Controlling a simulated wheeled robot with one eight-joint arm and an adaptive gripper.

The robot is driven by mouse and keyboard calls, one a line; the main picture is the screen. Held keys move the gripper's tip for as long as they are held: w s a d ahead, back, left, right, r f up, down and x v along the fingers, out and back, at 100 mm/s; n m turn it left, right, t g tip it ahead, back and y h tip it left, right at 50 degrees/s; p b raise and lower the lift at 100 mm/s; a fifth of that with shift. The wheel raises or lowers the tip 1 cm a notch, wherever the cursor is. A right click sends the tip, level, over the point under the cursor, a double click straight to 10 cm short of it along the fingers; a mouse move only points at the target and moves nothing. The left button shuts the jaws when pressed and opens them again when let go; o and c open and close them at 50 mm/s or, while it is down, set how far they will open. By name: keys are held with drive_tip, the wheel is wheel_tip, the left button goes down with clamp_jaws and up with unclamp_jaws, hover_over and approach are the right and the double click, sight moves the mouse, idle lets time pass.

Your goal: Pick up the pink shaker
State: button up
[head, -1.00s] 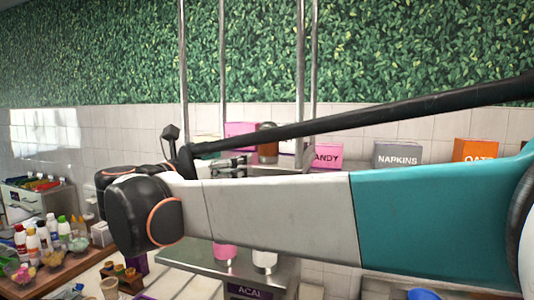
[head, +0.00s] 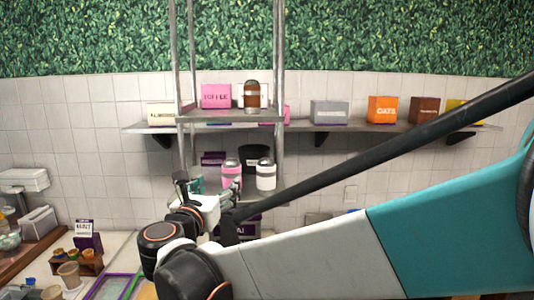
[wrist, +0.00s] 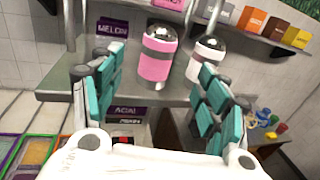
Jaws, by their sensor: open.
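The pink shaker (head: 231,175) stands upright on the lower metal shelf, with a pink body, a grey band and a shiny domed lid. In the wrist view the pink shaker (wrist: 156,58) shows between and beyond my fingers, nearer the far end of the opening. My gripper (wrist: 160,85) is open and empty, its teal-padded fingers apart on either side. In the head view my gripper (head: 196,187) is left of the shaker, partly hidden by my own arm. A similar white shaker (wrist: 206,62) stands just right of the pink one.
The white shaker's neighbour behind is a black bowl (head: 254,156). An upper shelf (head: 230,115) holds a brown-topped jar (head: 252,95) and a pink box (head: 216,95). Metal posts (head: 279,60) flank the rack. A wall shelf (head: 340,127) carries several boxes.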

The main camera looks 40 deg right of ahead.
sight(229, 172)
drive_tip(key=x, duration=0.7)
drive_tip(key=shift+w+f, duration=0.1)
drive_tip(key=shift+d, duration=0.3)
drive_tip(key=shift+d+p, duration=0.1)
drive_tip(key=shift+p, duration=0.2)
drive_tip(key=x, duration=0.3)
drive_tip(key=p+x, duration=0.1)
drive_tip(key=shift+w+d+r, duration=0.2)
drive_tip(key=shift+w+r, duration=0.1)
drive_tip(key=shift+w, duration=0.05)
drive_tip(key=shift+w+d+f, duration=0.1)
drive_tip(key=shift+w, duration=0.2)
drive_tip(key=shift+s, duration=0.15)
drive_tip(key=c, duration=1.2)
